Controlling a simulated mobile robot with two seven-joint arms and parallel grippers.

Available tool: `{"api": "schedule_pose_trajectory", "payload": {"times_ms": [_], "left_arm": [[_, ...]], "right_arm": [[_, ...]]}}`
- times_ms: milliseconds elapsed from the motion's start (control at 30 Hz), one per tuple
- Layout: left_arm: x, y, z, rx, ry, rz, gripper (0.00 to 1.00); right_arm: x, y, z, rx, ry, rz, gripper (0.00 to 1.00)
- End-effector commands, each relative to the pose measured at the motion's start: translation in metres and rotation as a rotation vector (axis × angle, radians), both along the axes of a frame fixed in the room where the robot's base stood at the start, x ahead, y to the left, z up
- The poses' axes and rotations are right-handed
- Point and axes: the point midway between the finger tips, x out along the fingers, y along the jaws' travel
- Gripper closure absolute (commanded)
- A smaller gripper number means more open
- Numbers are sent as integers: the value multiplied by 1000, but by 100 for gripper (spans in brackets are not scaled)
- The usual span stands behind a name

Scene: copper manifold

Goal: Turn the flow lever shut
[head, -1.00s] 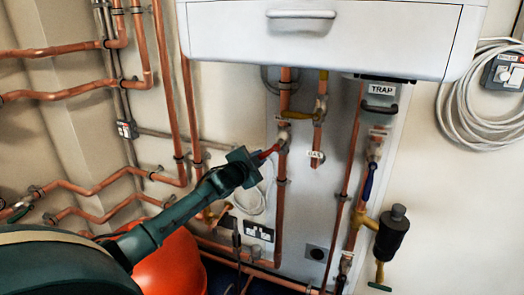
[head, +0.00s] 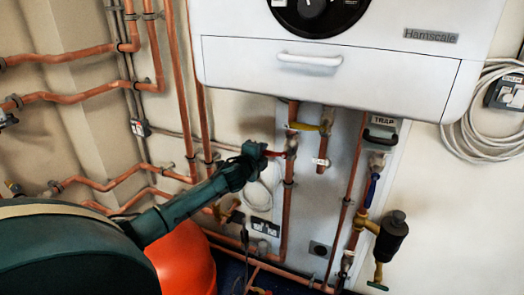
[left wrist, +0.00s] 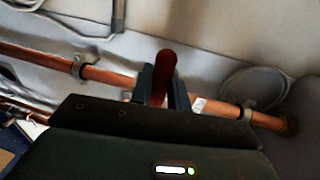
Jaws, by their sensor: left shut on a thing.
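A red lever (head: 277,154) sticks out to the left from a valve on a vertical copper pipe (head: 288,205) below the white boiler. It lies about level in the head view. My left gripper (head: 262,153) is shut on the lever's free end. In the left wrist view the lever (left wrist: 167,64) stands between the two dark fingers of the gripper (left wrist: 164,82), with a copper pipe (left wrist: 105,76) running behind it. Part of the lever is hidden by the fingers. No label on this valve is readable. My right gripper is not in view.
The boiler (head: 330,75) hangs close above. To the right are a yellow lever (head: 308,127), a blue-handled valve (head: 372,190) and a black canister (head: 392,237). A socket plate (head: 262,227) and an orange-red rounded container (head: 185,262) are below. Copper pipes line the left wall.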

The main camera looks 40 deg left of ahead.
Motion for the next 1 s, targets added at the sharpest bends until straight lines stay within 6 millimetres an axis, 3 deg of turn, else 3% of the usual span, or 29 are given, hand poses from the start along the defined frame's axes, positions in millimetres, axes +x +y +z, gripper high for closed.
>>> {"api": "schedule_pose_trajectory", "payload": {"times_ms": [500, 533, 700, 767, 1000], "left_arm": [[1, 1, 7, 38, -2, 0, 100], [1, 1, 7, 38, -2, -1, 81], [1, 2, 7, 34, -2, -1, 67], [1, 1, 6, 32, 0, 0, 63], [0, 1, 4, 30, 2, -1, 63]], "right_arm": [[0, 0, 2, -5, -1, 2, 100], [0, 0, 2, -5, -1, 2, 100], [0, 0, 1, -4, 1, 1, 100], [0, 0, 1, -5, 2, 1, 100], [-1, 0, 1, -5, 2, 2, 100]]}}
